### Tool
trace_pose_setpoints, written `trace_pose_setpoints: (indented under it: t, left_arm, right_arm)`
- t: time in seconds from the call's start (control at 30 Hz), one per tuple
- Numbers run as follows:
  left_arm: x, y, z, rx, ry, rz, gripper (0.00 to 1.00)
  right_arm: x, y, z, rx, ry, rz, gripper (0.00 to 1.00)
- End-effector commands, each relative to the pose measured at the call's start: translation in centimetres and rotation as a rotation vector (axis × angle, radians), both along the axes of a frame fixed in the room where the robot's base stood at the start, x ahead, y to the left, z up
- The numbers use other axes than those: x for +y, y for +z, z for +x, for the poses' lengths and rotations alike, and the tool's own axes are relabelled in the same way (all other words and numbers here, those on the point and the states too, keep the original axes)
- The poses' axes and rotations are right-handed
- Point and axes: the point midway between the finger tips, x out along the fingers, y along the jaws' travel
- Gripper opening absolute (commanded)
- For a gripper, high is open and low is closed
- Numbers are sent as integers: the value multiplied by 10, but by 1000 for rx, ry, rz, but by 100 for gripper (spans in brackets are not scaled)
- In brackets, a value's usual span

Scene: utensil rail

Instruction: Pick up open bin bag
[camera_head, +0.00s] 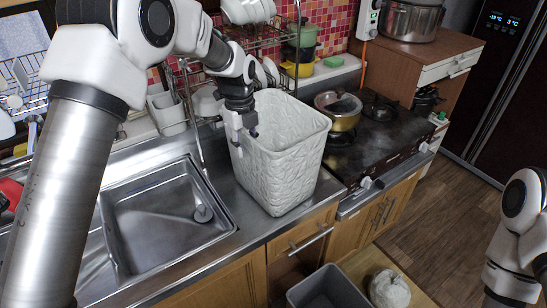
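The open bin bag (283,170) is white, box-shaped and wrinkled, with its wide mouth facing up. It is upright at the counter between the sink and the stove, its lower end near the counter's front edge. I cannot tell whether it rests there or hangs just above. My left gripper (244,132) points down at the bag's left rim, with its fingertips at the rim. How far the fingers are closed is not clear. My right arm shows at the lower right edge, away from the bag, and its fingertips are out of the frame.
The steel sink (165,215) lies left of the bag. A lidded pot (339,110) on the black stove (380,137) stands close on the right. A dish rack (255,40) is behind. Below are a grey bin (328,290) and a white crumpled bundle (389,289). Floor at right is clear.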

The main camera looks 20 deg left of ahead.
Motion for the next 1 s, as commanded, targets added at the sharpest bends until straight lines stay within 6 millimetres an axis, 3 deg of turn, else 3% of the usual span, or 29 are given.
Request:
trace_pose_setpoints:
  t: [0.07,0.1,0.17,0.67,0.97,1.0]
  left_arm:
    - [0,0,0,0,0,0,32]
    - [0,0,0,0,0,0,18]
    - [0,0,0,0,0,0,0]
    - [0,3,0,1,0,1,0]
    - [0,35,1,-4,0,0,0]
    - [-9,34,-2,0,-2,2,0]
  right_arm:
    - [0,0,0,0,0,0,40]
    - [0,0,0,1,0,0,40]
    - [0,0,0,1,0,0,40]
    - [0,-2,0,0,0,0,40]
    - [0,-16,0,0,0,0,40]
    - [0,-18,0,0,0,0,40]
